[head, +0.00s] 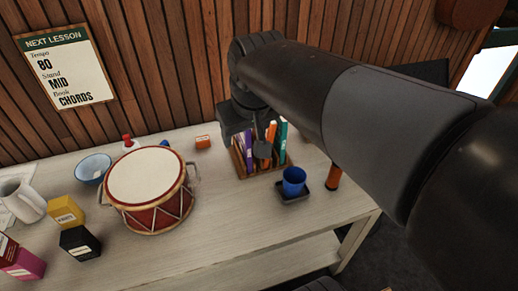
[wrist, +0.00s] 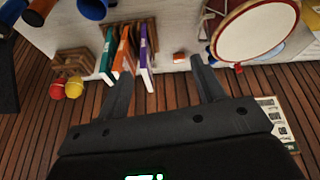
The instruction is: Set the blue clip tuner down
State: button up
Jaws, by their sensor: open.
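My gripper (wrist: 165,78) is open, with nothing visible between its two dark fingers. In the head view, my gripper is mostly hidden by the arm, above the book rack near the wall. A small blue object (head: 163,144) shows just behind the drum and may be the blue clip tuner; most of it is hidden, so I cannot tell its shape. It is apart from my gripper, to its left in the head view. No clip tuner can be clearly made out in the wrist view.
A red drum (head: 152,211), a small orange box (head: 203,142), a rack of books (head: 243,166) and a blue cup (head: 293,181) on a dark tray stand on the pale table (head: 225,222). Boxes (head: 79,243) crowd the left. The table's front middle is clear.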

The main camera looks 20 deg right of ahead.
jog(key=s+d+f+m+t, duration=0.1)
jog(key=s+f, duration=0.3)
jog(key=s, duration=0.5)
jog(key=shift+s+d+m, duration=0.15)
jog(key=shift+d+m, duration=0.25)
jog(key=shift+d, duration=0.3)
dwell(0.3)
